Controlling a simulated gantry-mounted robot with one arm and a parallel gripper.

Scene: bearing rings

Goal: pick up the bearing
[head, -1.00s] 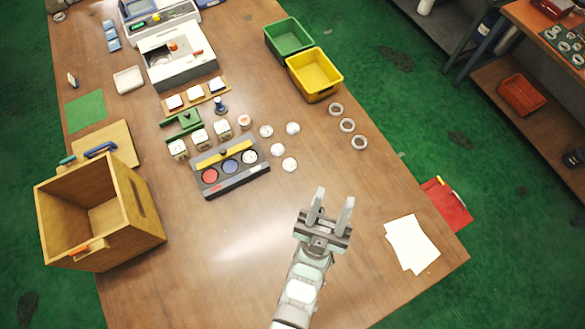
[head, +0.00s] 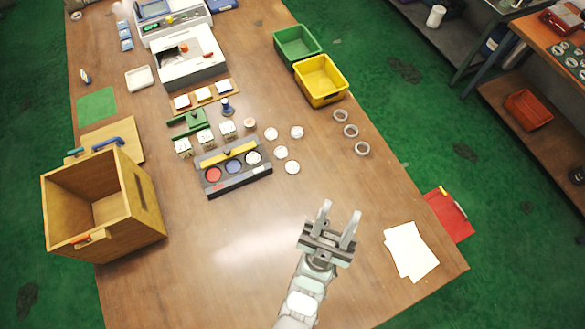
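Three grey bearing rings lie in a row on the table near its right edge, below the yellow bin: the far bearing (head: 341,115), the middle bearing (head: 351,131) and the near bearing (head: 362,149). My gripper (head: 340,215) is over the front part of the table, nearer than the bearings and apart from them. Its two fingers are spread, with nothing between them.
A yellow bin (head: 320,82) and a green bin (head: 297,46) stand beyond the bearings. Several white discs (head: 280,153) and a grey tray with coloured circles (head: 234,168) lie to the left. White paper (head: 410,251) lies at right. The table between gripper and bearings is clear.

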